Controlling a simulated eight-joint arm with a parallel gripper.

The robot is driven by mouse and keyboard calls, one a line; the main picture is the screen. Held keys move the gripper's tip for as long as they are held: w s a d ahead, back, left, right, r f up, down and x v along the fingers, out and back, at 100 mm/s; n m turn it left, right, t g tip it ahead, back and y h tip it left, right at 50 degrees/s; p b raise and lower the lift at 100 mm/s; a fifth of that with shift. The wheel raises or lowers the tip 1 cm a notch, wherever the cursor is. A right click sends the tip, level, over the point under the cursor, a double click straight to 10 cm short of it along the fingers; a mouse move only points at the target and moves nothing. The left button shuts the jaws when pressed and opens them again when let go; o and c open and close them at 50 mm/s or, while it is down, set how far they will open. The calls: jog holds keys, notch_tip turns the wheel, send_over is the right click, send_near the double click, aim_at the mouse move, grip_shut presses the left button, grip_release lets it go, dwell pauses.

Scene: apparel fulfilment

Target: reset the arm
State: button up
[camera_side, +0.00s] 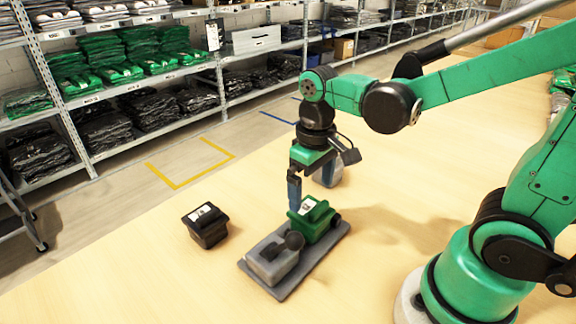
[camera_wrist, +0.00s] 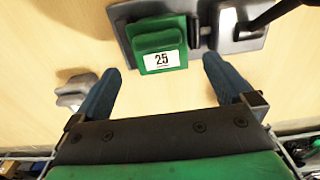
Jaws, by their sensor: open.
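My gripper (camera_side: 296,194) is above the table, next to a green block (camera_side: 313,220) on a grey base plate (camera_side: 312,272). In the wrist view its two blue fingers are spread wide, with my gripper (camera_wrist: 162,67) open and nothing held between the pads. The green block shows there ahead of the fingers (camera_wrist: 157,42), with a white label reading "25" and a visible gap to each finger. Whether the fingertips are level with the block or above it, I cannot tell.
A grey block (camera_side: 270,262) with a dark round knob sits on the plate's near end. A black block (camera_side: 206,226) stands apart on the left. A greyish object (camera_side: 328,174) stands behind my gripper. Shelves of folded clothes (camera_side: 105,55) line the back. The table's front is clear.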

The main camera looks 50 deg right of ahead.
jog(key=r+t, duration=0.1)
jog(key=t, duration=0.1)
jog(key=shift+a+r+t, duration=0.1)
jog(key=shift+r+t, duration=0.3)
jog(key=t, duration=0.1)
jog(key=r+t, duration=0.1)
jog(key=t, duration=0.1)
jog(key=r+t, duration=0.1)
jog(key=shift+w+a+r, duration=0.2)
jog(key=shift+w+r, duration=0.05)
